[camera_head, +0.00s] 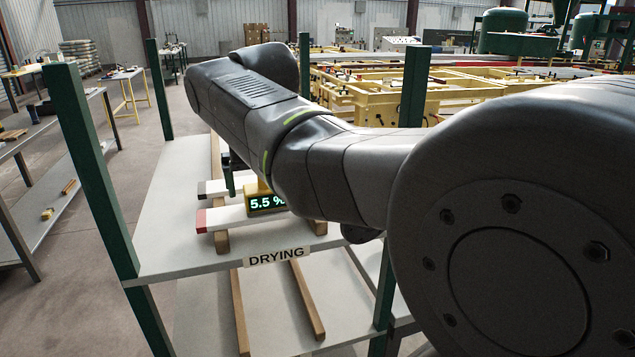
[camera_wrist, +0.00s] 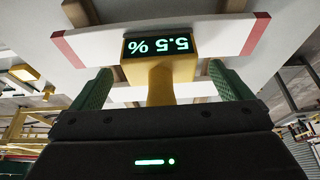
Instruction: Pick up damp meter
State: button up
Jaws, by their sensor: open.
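The damp meter (camera_head: 267,202) is yellow with a dark display reading 5.5 %. In the head view it sits on the white board with the red end (camera_head: 225,219), partly hidden by my arm. In the wrist view the meter (camera_wrist: 160,72) shows upside down, its yellow stem running down between my gripper's fingers. My gripper (camera_wrist: 159,80) is open, with one green finger on each side of the meter and visible gaps between. In the head view only one green finger shows; the rest is behind my arm.
The boards lie on wooden strips on a grey shelf (camera_head: 165,235) marked DRYING (camera_head: 277,257). A second board with a black end (camera_head: 212,189) lies behind. Green posts (camera_head: 92,170) stand at the shelf corners. A lower shelf (camera_head: 280,310) holds wooden strips (camera_head: 307,300).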

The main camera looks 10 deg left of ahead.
jog(key=shift+x, duration=1.25)
jog(key=c, duration=1.3)
jog(key=shift+o, duration=0.2)
jog(key=shift+r, duration=0.15)
notch_tip(320, 180, up, 10)
jog(key=shift+f, duration=0.1)
